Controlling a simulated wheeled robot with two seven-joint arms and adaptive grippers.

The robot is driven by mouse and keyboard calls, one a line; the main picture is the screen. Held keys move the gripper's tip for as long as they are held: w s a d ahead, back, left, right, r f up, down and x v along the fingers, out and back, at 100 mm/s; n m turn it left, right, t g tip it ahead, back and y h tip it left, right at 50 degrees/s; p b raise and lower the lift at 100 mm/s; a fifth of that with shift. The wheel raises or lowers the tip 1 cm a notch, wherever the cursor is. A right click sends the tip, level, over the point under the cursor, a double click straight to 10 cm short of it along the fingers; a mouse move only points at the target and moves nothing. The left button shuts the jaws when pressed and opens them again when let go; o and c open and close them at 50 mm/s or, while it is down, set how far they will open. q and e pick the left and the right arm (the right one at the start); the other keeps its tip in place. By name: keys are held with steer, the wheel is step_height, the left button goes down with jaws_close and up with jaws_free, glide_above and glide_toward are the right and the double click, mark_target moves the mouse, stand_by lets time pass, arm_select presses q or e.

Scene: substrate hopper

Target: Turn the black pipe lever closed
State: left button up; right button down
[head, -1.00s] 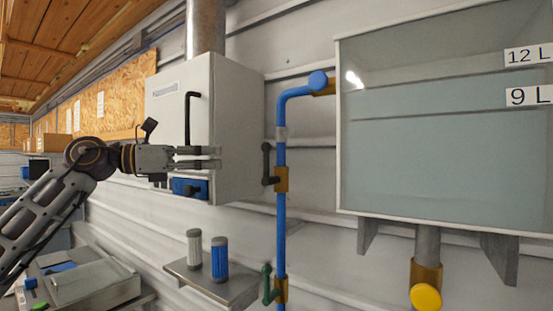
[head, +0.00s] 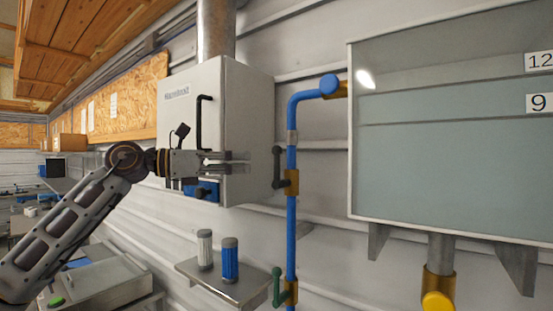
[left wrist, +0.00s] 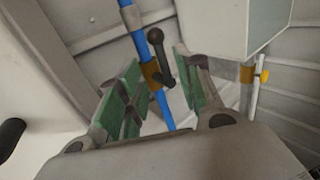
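The black pipe lever (head: 277,166) is on a brass-coloured valve (head: 292,182) on the blue vertical pipe (head: 291,220). It points up, roughly along the pipe. In the left wrist view the lever (left wrist: 158,50) shows between the two green-padded fingers, beyond their tips. My left gripper (head: 248,162) is open and empty, in front of the white cabinet and to the left of the lever in the head view; its open fingers also show in the left wrist view (left wrist: 155,90). I see no contact with the lever. My right gripper is not in view.
The white cabinet (head: 245,110) with a black handle (head: 201,120) stands beside the pipe. A clear tank (head: 440,150) is at the right. Below, a green lever (head: 277,286) is on the same pipe, near a small shelf (head: 235,289) with two canisters.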

arm_select(q)
steer(key=p, duration=0.3)
glide_above(277, 181)
steer(key=a, duration=0.2)
steer(key=shift+x, duration=0.95)
steer(key=shift+w+d, duration=0.1)
steer(key=c, duration=0.7)
jaws_close()
